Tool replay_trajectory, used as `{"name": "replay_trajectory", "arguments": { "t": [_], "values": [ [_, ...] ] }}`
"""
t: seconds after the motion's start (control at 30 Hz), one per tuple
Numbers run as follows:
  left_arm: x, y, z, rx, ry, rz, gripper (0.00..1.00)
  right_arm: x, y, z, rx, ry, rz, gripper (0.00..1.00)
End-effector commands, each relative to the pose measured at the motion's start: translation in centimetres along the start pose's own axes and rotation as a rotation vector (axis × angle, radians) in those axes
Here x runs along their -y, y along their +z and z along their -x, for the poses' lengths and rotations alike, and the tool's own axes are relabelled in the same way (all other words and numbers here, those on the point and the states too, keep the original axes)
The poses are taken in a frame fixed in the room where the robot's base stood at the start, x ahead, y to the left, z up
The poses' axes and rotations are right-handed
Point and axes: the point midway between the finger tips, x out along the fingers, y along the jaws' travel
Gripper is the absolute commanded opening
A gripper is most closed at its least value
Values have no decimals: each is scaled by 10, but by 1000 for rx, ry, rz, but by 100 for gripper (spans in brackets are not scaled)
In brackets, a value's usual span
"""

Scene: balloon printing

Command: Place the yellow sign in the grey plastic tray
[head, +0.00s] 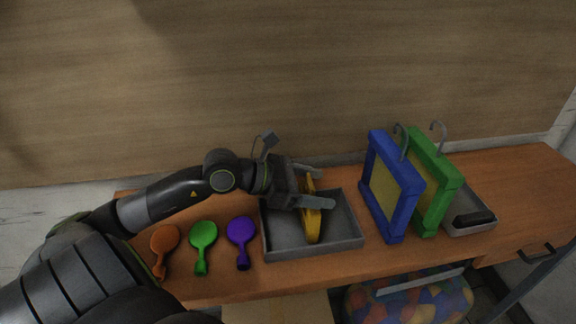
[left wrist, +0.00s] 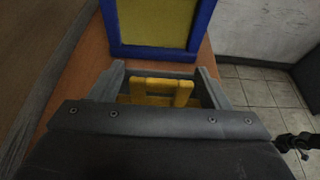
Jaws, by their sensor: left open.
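The yellow sign (head: 313,222) stands upright, edge-on, in the grey plastic tray (head: 346,236) in the head view. Its lower part is inside the tray walls. My left gripper (head: 322,187) is open over the tray, with its fingers apart around the upper part of the sign. In the left wrist view the yellow sign (left wrist: 160,88) shows as a frame between the two grey fingers. Whether the fingers touch it, I cannot tell.
Orange (head: 164,241), green (head: 204,234) and purple (head: 241,230) balloon-shaped paddles lie left of the tray. Blue (head: 395,226) and green (head: 434,223) frames stand to its right. Another grey tray (head: 482,224) holds a dark object. The wooden table (head: 530,190) is bare at far right.

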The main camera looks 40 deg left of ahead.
Motion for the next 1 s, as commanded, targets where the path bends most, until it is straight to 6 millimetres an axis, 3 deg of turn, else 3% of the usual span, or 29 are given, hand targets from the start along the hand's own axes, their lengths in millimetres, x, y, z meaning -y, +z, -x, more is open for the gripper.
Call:
{"name": "replay_trajectory", "arguments": {
  "t": [0.57, 1.0],
  "values": [
    [0, 3, 72, -9, 2, 3, 70, -4, -6, 59, -1, -1, 0, 36],
    [-1, 6, 101, -4, 4, 5, 70, -9, -12, 104, -1, 0, 0, 36]
  ]
}}
